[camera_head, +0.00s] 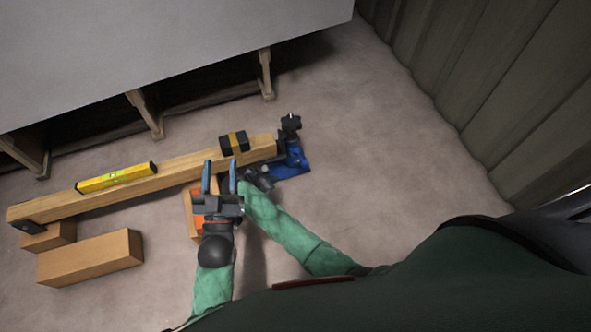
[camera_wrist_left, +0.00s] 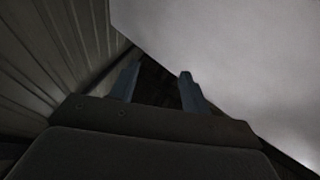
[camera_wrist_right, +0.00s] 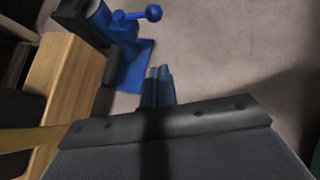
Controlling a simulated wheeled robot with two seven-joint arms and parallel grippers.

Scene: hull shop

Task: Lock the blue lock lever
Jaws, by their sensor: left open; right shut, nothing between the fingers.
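The blue lock lever (camera_wrist_right: 133,15) ends in a ball knob and sticks out sideways from a blue stand (camera_wrist_right: 128,62) in the right wrist view. In the head view the stand (camera_head: 291,165) is at the beam's right end; the lever is too small to make out there. My right gripper (camera_wrist_right: 157,85) is shut and empty, apart from the lever and nearer the camera. In the head view it sits left of the stand, partly hidden behind my left gripper. My left gripper (camera_head: 220,177) is open and empty, its fingers toward the beam. It also shows open in the left wrist view (camera_wrist_left: 157,85).
A wooden beam (camera_head: 175,180) runs from the lower left to the stand, bearing a yellow level (camera_head: 116,177) and a black-and-yellow block (camera_head: 234,142). Wooden blocks (camera_head: 90,258) lie below its left end. A grey hull (camera_head: 150,50) overhangs the back. Floor right of the stand is clear.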

